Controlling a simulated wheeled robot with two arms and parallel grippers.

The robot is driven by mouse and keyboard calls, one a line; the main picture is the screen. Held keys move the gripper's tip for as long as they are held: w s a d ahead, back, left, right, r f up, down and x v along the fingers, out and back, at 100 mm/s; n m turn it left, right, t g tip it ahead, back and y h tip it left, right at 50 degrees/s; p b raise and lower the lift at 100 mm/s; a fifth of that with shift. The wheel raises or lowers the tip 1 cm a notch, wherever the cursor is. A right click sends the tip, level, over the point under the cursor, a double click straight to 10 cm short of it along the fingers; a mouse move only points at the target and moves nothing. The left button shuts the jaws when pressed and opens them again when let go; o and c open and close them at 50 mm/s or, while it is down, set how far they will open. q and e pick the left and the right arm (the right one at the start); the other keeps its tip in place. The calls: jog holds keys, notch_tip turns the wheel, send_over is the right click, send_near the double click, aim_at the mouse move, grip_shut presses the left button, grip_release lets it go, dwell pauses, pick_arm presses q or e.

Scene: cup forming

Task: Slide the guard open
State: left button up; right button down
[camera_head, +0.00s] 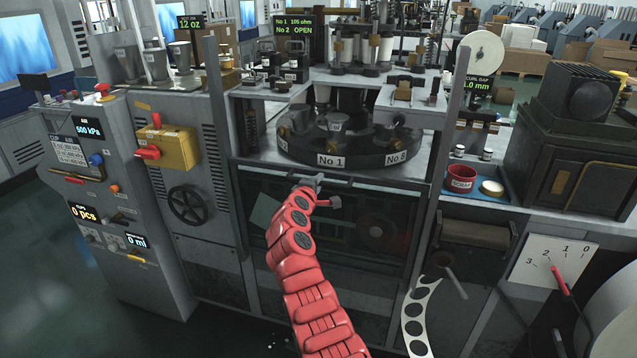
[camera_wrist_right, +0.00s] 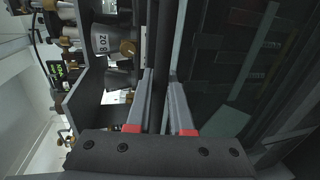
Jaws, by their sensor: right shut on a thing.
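The guard (camera_head: 345,250) is a dark see-through panel in the front of the machine, with a grey rail (camera_head: 375,183) along its top. This top rail lies just below the round turret (camera_head: 365,158), whose front shows uncovered above it. My right gripper (camera_head: 314,184), on the red arm, is at the rail near the middle and is shut on it. In the right wrist view its two red-marked fingers (camera_wrist_right: 160,76) stand on either side of the guard's edge, with the glass (camera_wrist_right: 212,75) on the right. My left gripper is not in view.
Two upright posts frame the opening, the right one (camera_head: 447,120) near a red pot (camera_head: 461,180) on a blue tray. A control cabinet (camera_head: 105,190) and a yellow box with a red handle (camera_head: 170,147) stand left. A punched strip (camera_head: 416,315) hangs at lower right.

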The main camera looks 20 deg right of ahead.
jog(key=c, duration=0.8)
grip_release()
jog(key=shift+s+a+r, duration=0.1)
jog(key=v, duration=1.7)
jog(key=shift+b, duration=0.35)
